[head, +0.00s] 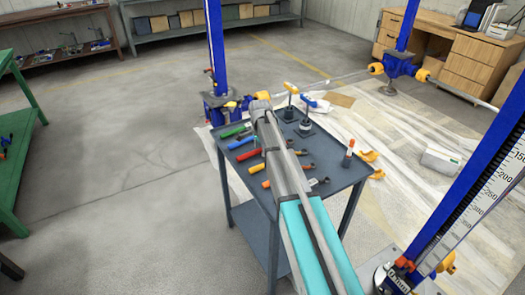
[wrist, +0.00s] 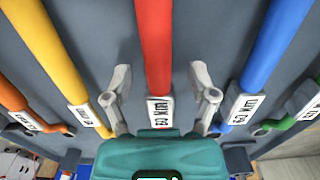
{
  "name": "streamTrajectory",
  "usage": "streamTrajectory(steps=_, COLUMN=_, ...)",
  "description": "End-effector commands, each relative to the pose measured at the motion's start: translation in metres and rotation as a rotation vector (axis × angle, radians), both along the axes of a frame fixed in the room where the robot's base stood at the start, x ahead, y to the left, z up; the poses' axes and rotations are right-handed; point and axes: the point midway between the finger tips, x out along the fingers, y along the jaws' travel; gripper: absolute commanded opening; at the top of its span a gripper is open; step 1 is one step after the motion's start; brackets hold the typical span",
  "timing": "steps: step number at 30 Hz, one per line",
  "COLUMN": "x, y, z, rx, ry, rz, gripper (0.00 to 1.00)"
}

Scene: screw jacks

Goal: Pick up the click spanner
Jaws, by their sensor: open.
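Several spanner-like tools with coloured handles and white labels lie side by side on the grey table (head: 348,172). In the wrist view the red one (wrist: 155,40) is in the middle, with the yellow one (wrist: 45,40) and orange one (wrist: 12,97) to its left, and the blue one (wrist: 277,38) and green one (wrist: 308,90) to its right. The label lettering shows inverted and is hard to read. My gripper (wrist: 160,76) is open, its fingers on either side of the red tool and apart from it. In the head view my arm hides the gripper and part of the tools.
Blue jack columns (head: 216,45) stand behind the table and at the right (head: 490,190). An orange-topped item (head: 348,152) and dark round parts (head: 305,128) stand on the table's right side. A green bench (head: 22,160) is at the left. Floor left of the table is clear.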

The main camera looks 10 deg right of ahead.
Motion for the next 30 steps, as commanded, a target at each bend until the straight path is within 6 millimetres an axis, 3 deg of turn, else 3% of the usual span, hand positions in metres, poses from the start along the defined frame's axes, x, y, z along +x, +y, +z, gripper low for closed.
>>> streamTrajectory(steps=4, x=0.0000, y=0.0002, z=0.0000, rx=0.000, ry=0.000, rz=0.000, gripper=0.74)
streamTrajectory(steps=16, x=0.0001, y=0.0004, z=0.0000, rx=0.000, ry=0.000, rz=0.001, gripper=0.00)
streamTrajectory(steps=30, x=0.0003, y=0.0007, z=0.0010, rx=0.000, ry=-0.001, rz=0.001, gripper=0.00)
